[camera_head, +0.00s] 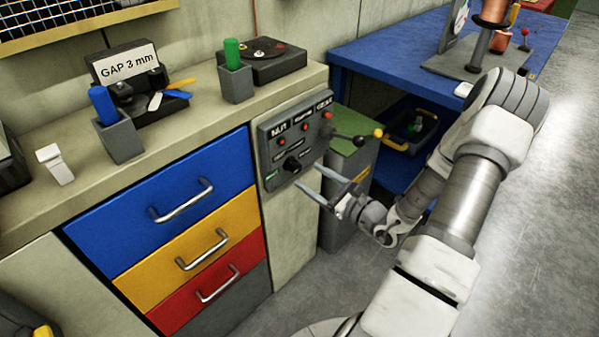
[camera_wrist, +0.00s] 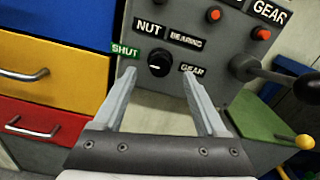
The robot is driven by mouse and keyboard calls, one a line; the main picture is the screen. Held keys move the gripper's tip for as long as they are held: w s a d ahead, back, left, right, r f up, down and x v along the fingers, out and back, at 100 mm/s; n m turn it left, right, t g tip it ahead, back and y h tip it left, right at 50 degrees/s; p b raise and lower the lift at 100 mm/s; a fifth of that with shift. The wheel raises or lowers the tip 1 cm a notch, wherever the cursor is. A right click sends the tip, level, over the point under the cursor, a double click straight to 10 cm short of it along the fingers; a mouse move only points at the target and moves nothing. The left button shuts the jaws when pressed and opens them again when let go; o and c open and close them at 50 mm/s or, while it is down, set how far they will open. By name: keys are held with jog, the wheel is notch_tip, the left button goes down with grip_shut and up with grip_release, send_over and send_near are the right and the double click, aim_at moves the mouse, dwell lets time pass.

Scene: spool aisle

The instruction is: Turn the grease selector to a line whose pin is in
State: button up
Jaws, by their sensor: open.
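The grease selector is a black round knob (camera_head: 291,164) low on a grey panel (camera_head: 268,152); it also shows in the wrist view (camera_wrist: 159,62). Labels SHUT (green), NUT, BEARING and GEAR surround it. A short white mark shows on its face; I cannot tell surely which label it points at. Red pins stand higher on the panel, one (camera_wrist: 262,33) under the upper GEAR label and another (camera_wrist: 214,14) to its left. How deep each pin sits is unclear. My gripper (camera_head: 308,176) is open and empty before the panel; in the wrist view its fingertips frame the knob, apparently short of it.
A lever with a black ball (camera_head: 359,141) juts from the panel's right side. A yellow ball (camera_head: 378,133) is near it, by a green-topped cabinet (camera_head: 349,152). Drawers with handles (camera_head: 202,249) are left of the panel. The counter (camera_head: 195,110) above holds cups and tools.

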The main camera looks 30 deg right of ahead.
aim_at(298, 168)
jog(key=x, duration=0.5)
jog(key=shift+b, duration=0.35)
grip_shut()
